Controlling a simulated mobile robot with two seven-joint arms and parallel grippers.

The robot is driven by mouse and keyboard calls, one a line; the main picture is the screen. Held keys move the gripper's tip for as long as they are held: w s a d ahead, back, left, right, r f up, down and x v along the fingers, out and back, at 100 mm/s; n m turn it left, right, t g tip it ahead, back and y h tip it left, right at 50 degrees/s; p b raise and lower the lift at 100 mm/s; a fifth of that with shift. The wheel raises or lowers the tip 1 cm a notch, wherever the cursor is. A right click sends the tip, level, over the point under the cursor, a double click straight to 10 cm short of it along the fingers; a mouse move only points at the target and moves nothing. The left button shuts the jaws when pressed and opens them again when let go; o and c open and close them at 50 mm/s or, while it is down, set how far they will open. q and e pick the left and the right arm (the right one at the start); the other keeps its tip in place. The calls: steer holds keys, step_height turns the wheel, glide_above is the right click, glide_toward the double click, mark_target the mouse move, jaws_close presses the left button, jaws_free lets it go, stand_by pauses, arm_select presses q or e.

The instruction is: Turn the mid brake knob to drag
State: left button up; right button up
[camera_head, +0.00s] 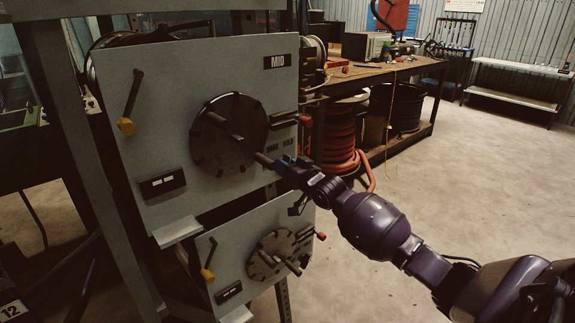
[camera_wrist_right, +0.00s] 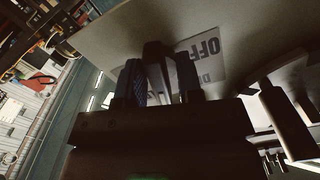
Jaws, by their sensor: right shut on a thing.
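The upper grey panel marked MID (camera_head: 200,70) stands upright on the frame at left. It carries a large dark disc (camera_head: 208,150) with a bar across it, and lettering reading DRAG and HOLD (camera_head: 281,144) to the disc's right. My right gripper (camera_head: 281,166) is at the panel's right side just below this lettering, shut on the mid brake knob. In the right wrist view the fingers (camera_wrist_right: 160,85) close around a dark piece, the knob (camera_wrist_right: 155,58), close to a label with OFF (camera_wrist_right: 206,48) upside down. The knob's pointing direction is hidden. My left gripper is not in view.
The floor at right is clear.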

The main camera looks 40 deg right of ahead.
steer(key=shift+r+n+p, duration=0.25)
steer(key=shift+n+p, duration=0.15)
steer(key=shift+n, duration=0.5)
steer(key=n+p, duration=0.1)
steer(key=n, duration=0.1)
steer(key=shift+n, duration=0.4)
steer(key=shift+f+n+p, duration=0.1)
steer(key=shift+n+p, duration=0.35)
steer(key=shift+n, duration=0.65)
steer(key=shift+f+n, duration=0.1)
steer(key=shift+n, duration=0.8)
steer(key=shift+n+p, duration=0.3)
steer(key=o, duration=0.6)
